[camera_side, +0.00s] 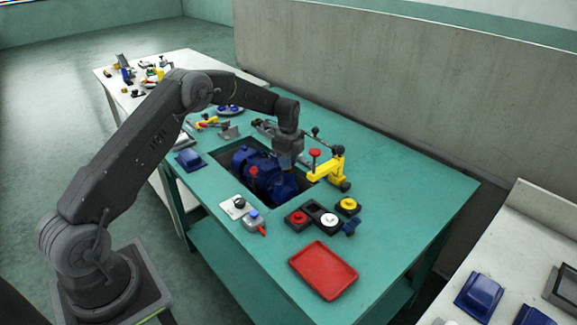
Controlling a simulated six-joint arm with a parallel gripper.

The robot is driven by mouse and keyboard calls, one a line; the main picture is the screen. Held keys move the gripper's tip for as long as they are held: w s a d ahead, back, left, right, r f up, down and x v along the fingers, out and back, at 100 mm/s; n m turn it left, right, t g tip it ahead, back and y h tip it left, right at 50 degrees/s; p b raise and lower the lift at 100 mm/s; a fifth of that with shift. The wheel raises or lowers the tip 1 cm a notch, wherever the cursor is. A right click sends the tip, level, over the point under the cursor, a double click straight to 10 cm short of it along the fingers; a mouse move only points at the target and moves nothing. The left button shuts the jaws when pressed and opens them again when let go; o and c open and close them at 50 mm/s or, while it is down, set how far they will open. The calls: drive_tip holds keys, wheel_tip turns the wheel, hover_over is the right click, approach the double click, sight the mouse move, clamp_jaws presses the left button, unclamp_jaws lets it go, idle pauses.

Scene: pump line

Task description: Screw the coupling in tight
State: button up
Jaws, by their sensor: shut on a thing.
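A blue pump (262,172) sits in a dark rectangular opening in the green table (400,190). It has a red part (253,171) on its near side. My gripper (287,164) points down over the right end of the pump. It is shut on a small part, which I take to be the coupling. The coupling is too small and too covered by the gripper to make out, so I cannot tell how far it sits in.
A yellow clamp with a red knob (326,170) stands close to the right of my gripper. In front are round parts in dark holders (322,214), a grey block with a blue button (254,219) and an empty red tray (323,270). The table's right end is clear.

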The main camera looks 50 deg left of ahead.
drive_tip(key=shift+m, duration=0.4)
drive_tip(key=m, duration=0.3)
drive_tip(key=shift+m, duration=0.3)
drive_tip(key=m, duration=0.3)
drive_tip(key=shift+m, duration=0.3)
drive_tip(key=o, duration=0.6)
drive_tip(key=shift+r, duration=2.2)
